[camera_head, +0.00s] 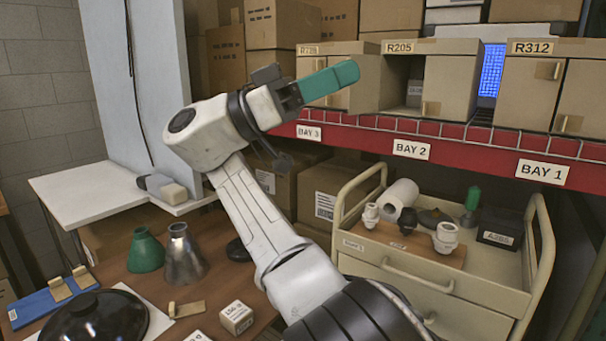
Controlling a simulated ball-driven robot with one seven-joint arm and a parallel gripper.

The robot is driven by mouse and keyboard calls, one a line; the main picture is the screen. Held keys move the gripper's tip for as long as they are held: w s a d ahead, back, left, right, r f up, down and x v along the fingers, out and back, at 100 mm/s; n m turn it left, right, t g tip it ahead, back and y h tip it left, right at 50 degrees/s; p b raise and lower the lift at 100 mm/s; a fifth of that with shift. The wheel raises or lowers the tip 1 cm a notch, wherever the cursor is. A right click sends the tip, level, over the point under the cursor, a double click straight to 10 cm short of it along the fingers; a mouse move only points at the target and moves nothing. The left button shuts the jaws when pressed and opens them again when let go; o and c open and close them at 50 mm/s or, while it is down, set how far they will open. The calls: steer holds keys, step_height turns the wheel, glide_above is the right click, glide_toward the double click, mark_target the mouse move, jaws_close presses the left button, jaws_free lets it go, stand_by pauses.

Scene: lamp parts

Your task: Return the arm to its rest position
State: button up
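My white and black arm rises from the bottom middle, and its wrist bends right in the upper middle. My gripper (332,81) is raised well above the wooden bench (215,285), in front of the shelf boxes. Its end shows as teal finger shapes seen from the side and overlapping, so the gap between them is hidden. I see no separate object clearly held there. On the bench stand a green lamp shade (145,250) and a metallic lamp shade (184,258), both upright and apart from the gripper.
A black dome (95,322), blue tray (50,302) and small white box (236,317) lie on the bench. A cream cart (440,295) with fittings, a white roll (399,195) and a green bottle (472,199) stands right. A red shelf (450,140) with cardboard boxes is behind the gripper.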

steer(key=d+f+n+t+y, duration=0.2)
steer(key=d+f+n+y, duration=0.35)
steer(key=f, duration=1.25)
steer(key=d+f+n+t+y, duration=0.25)
steer(key=d+f+n, duration=0.55)
steer(key=f, duration=0.9)
steer(key=s+d+f+g+y+p, duration=0.1)
steer(key=s+d+f+y, duration=0.3)
steer(key=f, duration=0.5)
steer(key=s+d+f+y, duration=0.2)
steer(key=s+d+f, duration=0.2)
steer(key=s+f, duration=0.3)
steer(key=s+d+f+n+g+y, duration=0.1)
steer(key=s+d+f+n+y, duration=0.2)
steer(key=s+f, duration=0.6)
steer(key=s+f+n+y, duration=0.1)
steer(key=s+y, duration=0.1)
steer(key=s, duration=0.7)
steer(key=s+a+f+n+y, duration=0.1)
steer(key=s+y, duration=0.2)
steer(key=s, duration=0.5)
steer(key=shift+s+f+p, duration=0.25)
steer(key=shift+s+p, duration=0.1)
steer(key=shift+p, duration=0.05)
steer(key=shift+w+a+r, duration=0.1)
